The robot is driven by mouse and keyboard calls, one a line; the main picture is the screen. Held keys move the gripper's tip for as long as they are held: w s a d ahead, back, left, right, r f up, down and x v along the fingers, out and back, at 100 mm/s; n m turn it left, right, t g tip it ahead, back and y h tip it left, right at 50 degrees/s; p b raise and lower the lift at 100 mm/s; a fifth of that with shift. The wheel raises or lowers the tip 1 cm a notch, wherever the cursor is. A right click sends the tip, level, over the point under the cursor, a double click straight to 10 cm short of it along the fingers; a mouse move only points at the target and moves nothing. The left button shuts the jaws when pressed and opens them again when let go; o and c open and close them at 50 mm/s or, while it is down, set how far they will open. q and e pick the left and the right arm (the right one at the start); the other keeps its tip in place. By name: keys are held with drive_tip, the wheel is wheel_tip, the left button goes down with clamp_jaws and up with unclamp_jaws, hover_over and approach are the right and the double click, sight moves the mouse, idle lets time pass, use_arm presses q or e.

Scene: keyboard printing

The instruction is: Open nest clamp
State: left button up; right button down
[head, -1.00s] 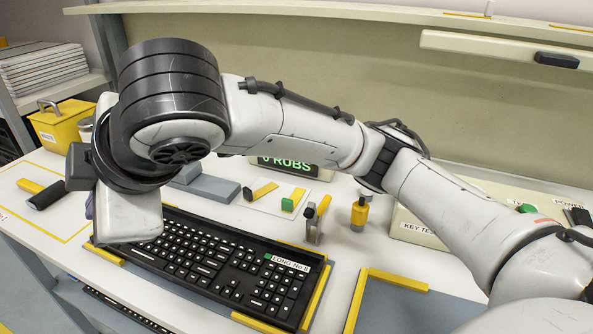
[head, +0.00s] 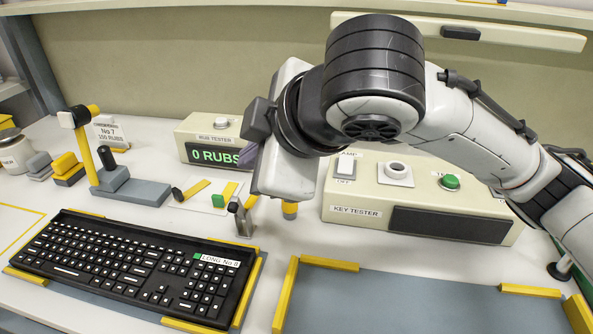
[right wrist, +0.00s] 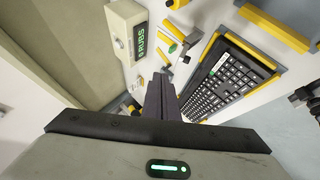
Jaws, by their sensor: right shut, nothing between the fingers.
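The keyboard (head: 135,265) lies flat in its nest with yellow edge strips (head: 250,290); its label reads LONG No 8. The nest clamp (head: 238,216), a small metal piece with a yellow handle (head: 251,203), stands at the keyboard's back right corner. The handle looks raised at a slant. My right gripper (head: 250,156) is above and behind the clamp, apart from it. Its body hides most of its fingers in the head view. In the right wrist view its dark fingers (right wrist: 160,98) are together and empty. My left gripper is not in view.
The rub tester (head: 214,145) reads 0 RUBS at the back. The key tester (head: 420,205) stands on the right behind a grey mat (head: 400,305) with yellow corners. A grey stand with a yellow post (head: 84,145) is on the left.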

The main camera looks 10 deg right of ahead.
drive_tip(key=x, duration=0.9)
drive_tip(key=shift+w+d+f+b, duration=0.3)
drive_tip(key=shift+w+d+f, duration=0.4)
drive_tip(key=shift+w+f, duration=0.1)
drive_tip(key=shift+f, duration=0.25)
drive_tip(key=shift+w+d+f, duration=0.4)
drive_tip(key=shift+w+f, duration=0.1)
drive_tip(key=shift+f, duration=0.3)
